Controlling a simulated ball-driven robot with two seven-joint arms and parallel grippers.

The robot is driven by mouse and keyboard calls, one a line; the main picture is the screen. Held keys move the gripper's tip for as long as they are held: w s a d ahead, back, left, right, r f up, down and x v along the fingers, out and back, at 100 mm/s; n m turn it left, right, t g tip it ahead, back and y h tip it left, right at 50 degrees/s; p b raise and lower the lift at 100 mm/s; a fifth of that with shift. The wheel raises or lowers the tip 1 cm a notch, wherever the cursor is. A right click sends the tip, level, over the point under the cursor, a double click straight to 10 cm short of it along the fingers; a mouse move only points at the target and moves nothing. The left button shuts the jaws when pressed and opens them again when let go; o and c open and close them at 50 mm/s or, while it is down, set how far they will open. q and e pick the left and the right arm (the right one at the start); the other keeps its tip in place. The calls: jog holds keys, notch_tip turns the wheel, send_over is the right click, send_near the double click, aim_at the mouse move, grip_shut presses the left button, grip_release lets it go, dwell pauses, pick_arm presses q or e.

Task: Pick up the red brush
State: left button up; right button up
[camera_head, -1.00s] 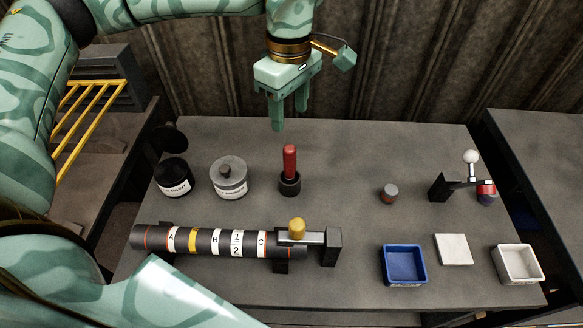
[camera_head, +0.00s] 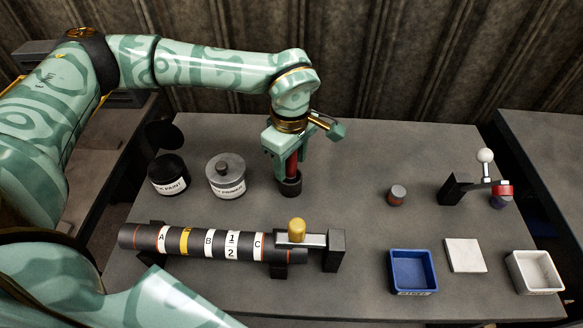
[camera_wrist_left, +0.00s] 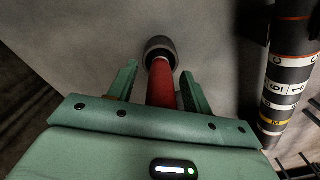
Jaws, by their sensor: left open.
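The red brush (camera_head: 292,166) stands upright in a dark round holder (camera_head: 290,185) on the table, behind the lathe shaft. My left gripper (camera_head: 286,180) is lowered over it from above, with its fingers on either side of the red handle. In the left wrist view the red brush (camera_wrist_left: 161,84) runs between the two green fingers of my left gripper (camera_wrist_left: 159,84). The fingers are open, with a gap showing on the left side. The dark holder (camera_wrist_left: 159,48) is beyond the fingertips. My right gripper is not in view.
A black paint jar (camera_head: 168,176) and a grey lidded jar (camera_head: 226,178) stand left of the brush. The striped shaft (camera_head: 205,243) lies in front. A blue tray (camera_head: 413,271), white tile (camera_head: 464,255) and white tray (camera_head: 534,271) are front right.

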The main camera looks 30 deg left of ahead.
pick_arm(q)
jog(key=c, duration=1)
jog(key=shift+c, duration=0.4)
notch_tip(320, 180, up, 10)
jog(key=p, duration=0.2)
jog(key=shift+p, duration=0.3)
